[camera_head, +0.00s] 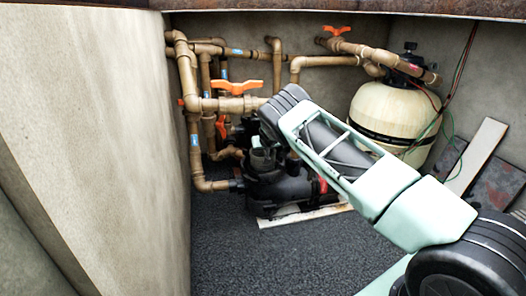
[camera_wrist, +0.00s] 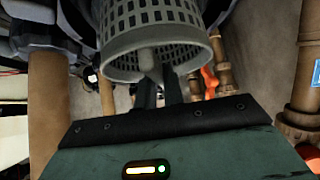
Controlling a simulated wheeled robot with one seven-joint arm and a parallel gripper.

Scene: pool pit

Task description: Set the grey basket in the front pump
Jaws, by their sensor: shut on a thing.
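The grey basket (camera_wrist: 155,22), with a lattice wall and a round rim, fills the top middle of the wrist view. My arm hides the gripper and part of the pump in the head view.
Tan pipes with orange valve handles (camera_head: 237,87) stand left of and behind the pump. A cream filter tank (camera_head: 393,112) stands at the back right. Boards (camera_head: 476,155) lean at the right wall. The dark gravel floor (camera_head: 265,255) in front is clear.

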